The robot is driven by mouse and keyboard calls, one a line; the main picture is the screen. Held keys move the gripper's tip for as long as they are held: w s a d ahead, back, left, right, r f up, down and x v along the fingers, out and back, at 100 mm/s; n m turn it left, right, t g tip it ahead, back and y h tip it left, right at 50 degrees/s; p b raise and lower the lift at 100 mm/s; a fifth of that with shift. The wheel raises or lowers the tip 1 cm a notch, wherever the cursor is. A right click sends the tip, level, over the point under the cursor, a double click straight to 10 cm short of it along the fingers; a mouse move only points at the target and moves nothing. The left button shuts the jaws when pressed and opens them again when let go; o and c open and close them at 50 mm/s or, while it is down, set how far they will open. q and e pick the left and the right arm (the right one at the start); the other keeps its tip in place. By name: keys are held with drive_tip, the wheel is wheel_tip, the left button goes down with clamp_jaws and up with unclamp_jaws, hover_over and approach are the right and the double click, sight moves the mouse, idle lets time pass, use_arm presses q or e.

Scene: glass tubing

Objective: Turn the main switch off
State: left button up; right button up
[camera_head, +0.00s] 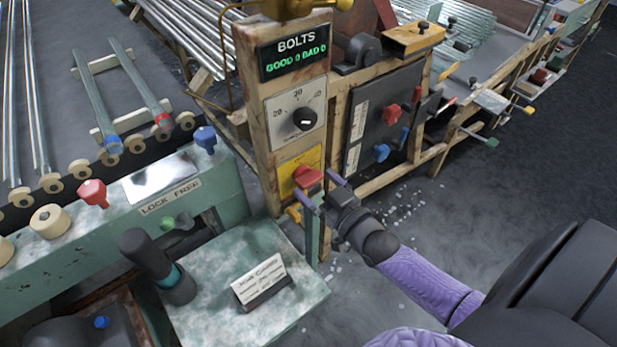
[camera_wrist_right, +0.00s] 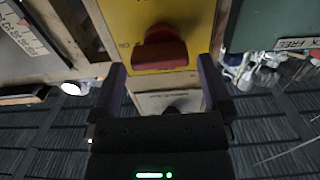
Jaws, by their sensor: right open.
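The main switch (camera_head: 307,176) is a red knob on a yellow plate (camera_head: 289,164), low on the wooden post under a dial. In the right wrist view the red knob (camera_wrist_right: 160,48) sits on the yellow plate (camera_wrist_right: 193,14), ahead of and between my fingers. My right gripper (camera_head: 320,187) is open in front of the switch, one finger to each side of the knob; the wrist view shows its fingers (camera_wrist_right: 163,88) apart with nothing between them. The knob's exact contact with the fingers cannot be told. My left gripper is not seen.
The post carries a black dial (camera_head: 304,118) and a BOLTS display (camera_head: 296,52). A green bench (camera_head: 215,270) with a card (camera_head: 259,281) and a dark lever (camera_head: 150,258) stands left of my gripper. A dark panel (camera_head: 383,120) with red and blue knobs is behind it.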

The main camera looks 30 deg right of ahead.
sight(308, 177)
drive_tip(key=shift+w+a, duration=0.1)
drive_tip(key=shift+w, duration=0.95)
drive_tip(key=shift+w+b, duration=0.25)
drive_tip(key=shift+b, duration=0.05)
drive_tip(key=shift+c, duration=1.3)
drive_tip(key=c, duration=0.8)
